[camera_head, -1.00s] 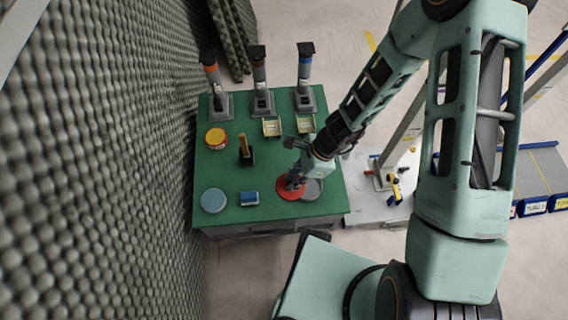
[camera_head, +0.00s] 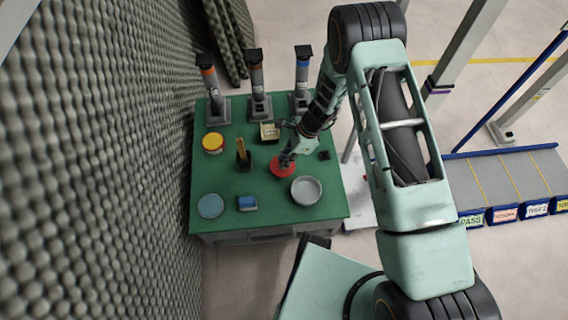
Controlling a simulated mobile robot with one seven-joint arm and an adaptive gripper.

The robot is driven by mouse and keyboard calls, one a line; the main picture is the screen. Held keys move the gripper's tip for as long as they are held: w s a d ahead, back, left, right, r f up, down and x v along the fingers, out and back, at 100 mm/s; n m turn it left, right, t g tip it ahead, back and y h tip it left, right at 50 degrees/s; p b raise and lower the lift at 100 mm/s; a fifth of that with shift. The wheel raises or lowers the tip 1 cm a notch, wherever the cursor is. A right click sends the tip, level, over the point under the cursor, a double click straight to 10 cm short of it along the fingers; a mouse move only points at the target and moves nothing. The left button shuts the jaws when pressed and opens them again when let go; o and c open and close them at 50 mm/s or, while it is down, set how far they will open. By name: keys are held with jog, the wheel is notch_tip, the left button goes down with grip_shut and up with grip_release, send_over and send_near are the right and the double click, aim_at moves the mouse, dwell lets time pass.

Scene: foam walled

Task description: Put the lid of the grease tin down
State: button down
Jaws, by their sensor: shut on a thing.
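My gripper (camera_head: 287,160) is shut on a red round lid (camera_head: 282,169) over the green table, near its middle. I cannot tell whether the lid touches the tabletop or hangs just above it. A round open tin (camera_head: 306,190) with a pale grey inside stands to the lower right of the lid, apart from it. I take it to be the grease tin. The gripper covers part of the lid, and its fingertips are too small to make out.
A foam wall (camera_head: 110,170) borders the left.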

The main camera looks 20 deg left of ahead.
jog(key=shift+w+a+f, duration=0.15)
jog(key=shift+f, duration=0.15)
notch_tip(320, 180, down, 3)
jog(key=shift+f+b, duration=0.1)
jog(key=shift+b, duration=0.6)
jog(key=c, duration=2.3)
grip_release()
jog(key=o, duration=0.5)
jog(key=shift+c, duration=0.2)
